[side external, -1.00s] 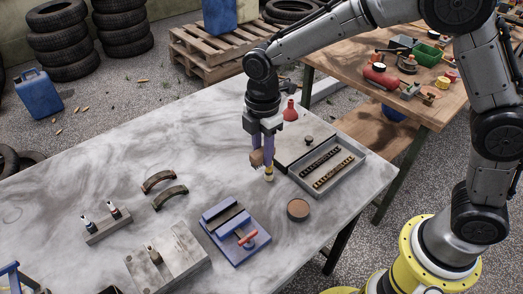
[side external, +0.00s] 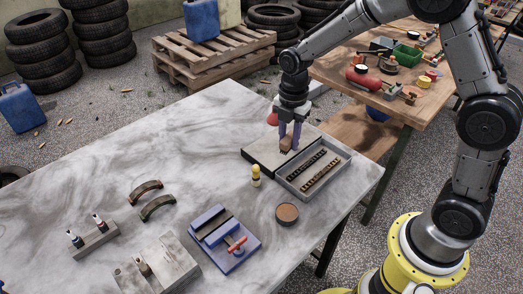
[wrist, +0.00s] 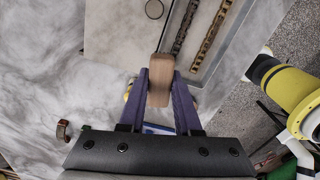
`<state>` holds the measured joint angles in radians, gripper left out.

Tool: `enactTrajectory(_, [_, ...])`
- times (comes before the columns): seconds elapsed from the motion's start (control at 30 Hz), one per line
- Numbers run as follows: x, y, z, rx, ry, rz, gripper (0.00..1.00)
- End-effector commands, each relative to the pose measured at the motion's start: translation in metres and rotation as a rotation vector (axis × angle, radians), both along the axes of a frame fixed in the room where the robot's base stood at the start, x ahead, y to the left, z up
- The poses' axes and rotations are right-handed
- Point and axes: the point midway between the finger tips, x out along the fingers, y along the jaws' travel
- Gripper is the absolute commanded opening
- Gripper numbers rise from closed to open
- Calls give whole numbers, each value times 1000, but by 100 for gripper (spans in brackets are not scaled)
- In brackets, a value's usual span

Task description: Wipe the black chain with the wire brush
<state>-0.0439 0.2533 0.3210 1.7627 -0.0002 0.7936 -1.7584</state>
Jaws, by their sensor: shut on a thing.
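My gripper (side external: 289,140) is shut on a small brush with a wooden body (side external: 286,146). In the wrist view, the wooden brush (wrist: 159,84) is between the purple fingers (wrist: 160,78); its bristles are hidden. The black chain (side external: 306,164) lies lengthwise in a shallow grey tray (side external: 284,180). A brownish chain (side external: 321,175) lies parallel to it in the same tray. In the wrist view, the black chain (wrist: 184,30) is ahead and slightly right of the brush. The brush is over the flat plate beside the tray; I cannot tell whether it touches anything.
A flat grey plate (side external: 262,150) adjoins the tray. A yellow-topped bottle (side external: 256,174) and a round brown tin (side external: 287,212) stand nearby. A red object (side external: 272,118) is behind my gripper. A blue vise-like fixture (side external: 224,240) is nearer.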

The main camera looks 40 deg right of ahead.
Motion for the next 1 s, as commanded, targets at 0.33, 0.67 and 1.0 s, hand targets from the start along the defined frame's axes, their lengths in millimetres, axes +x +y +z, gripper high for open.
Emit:
enactTrajectory(0.33, [-24, -98, -5, 0, 12, -206, 0])
enactTrajectory(0.67, [-26, -107, -16, 2, 13, -232, 0])
enactTrajectory(1.0, [-27, -106, -46, 1, 14, -231, 0])
